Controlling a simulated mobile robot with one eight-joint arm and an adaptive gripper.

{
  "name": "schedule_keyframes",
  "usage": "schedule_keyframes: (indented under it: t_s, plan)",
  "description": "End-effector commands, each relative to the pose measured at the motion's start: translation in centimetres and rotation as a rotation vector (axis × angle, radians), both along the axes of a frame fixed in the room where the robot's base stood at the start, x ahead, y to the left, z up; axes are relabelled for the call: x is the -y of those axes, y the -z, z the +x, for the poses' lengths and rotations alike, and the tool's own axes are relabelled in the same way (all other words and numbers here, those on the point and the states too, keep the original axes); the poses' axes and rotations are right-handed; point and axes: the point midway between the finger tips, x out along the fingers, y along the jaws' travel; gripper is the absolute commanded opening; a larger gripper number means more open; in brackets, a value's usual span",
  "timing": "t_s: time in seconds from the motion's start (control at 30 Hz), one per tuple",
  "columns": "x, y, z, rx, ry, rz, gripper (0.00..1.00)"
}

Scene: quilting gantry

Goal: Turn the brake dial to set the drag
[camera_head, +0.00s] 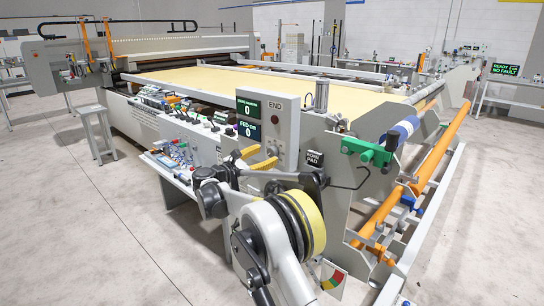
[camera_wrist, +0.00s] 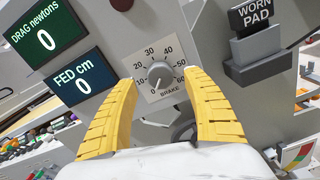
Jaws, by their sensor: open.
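In the head view my gripper (camera_head: 254,158) is in front of the panel. The drag display (camera_wrist: 46,35) reads 0 newtons, and the fed display (camera_wrist: 80,82) below it reads 0 cm.
A WORN PAD block (camera_wrist: 258,45) sits right of the dial. A shelf of small parts (camera_head: 172,158) is left of the panel. A green clamp-like part (camera_head: 367,152) and orange rollers (camera_head: 440,150) are to the right. Open floor (camera_head: 70,230) lies at the left.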

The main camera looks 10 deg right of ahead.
Motion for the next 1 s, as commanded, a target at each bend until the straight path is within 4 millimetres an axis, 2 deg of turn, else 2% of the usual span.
schedule_keyframes:
  t_s: [0.03, 0.2, 0.6, 0.77, 0.8, 1.0]
  plan:
    - [0.9, 0.2, 0.5, 0.000, 0.002, 0.000, 0.58]
    - [2.6, 0.1, 1.8, 0.001, 0.001, 0.001, 0.58]
    - [3.2, -0.1, 2.3, 0.000, 0.000, 0.001, 0.57]
    - [3.2, -0.1, 2.3, 0.000, 0.000, 0.001, 0.08]
    - [3.2, -0.1, 2.3, 0.000, 0.000, 0.001, 0.05]
    - [3.2, -0.1, 2.3, 0.001, 0.000, 0.002, 0.04]
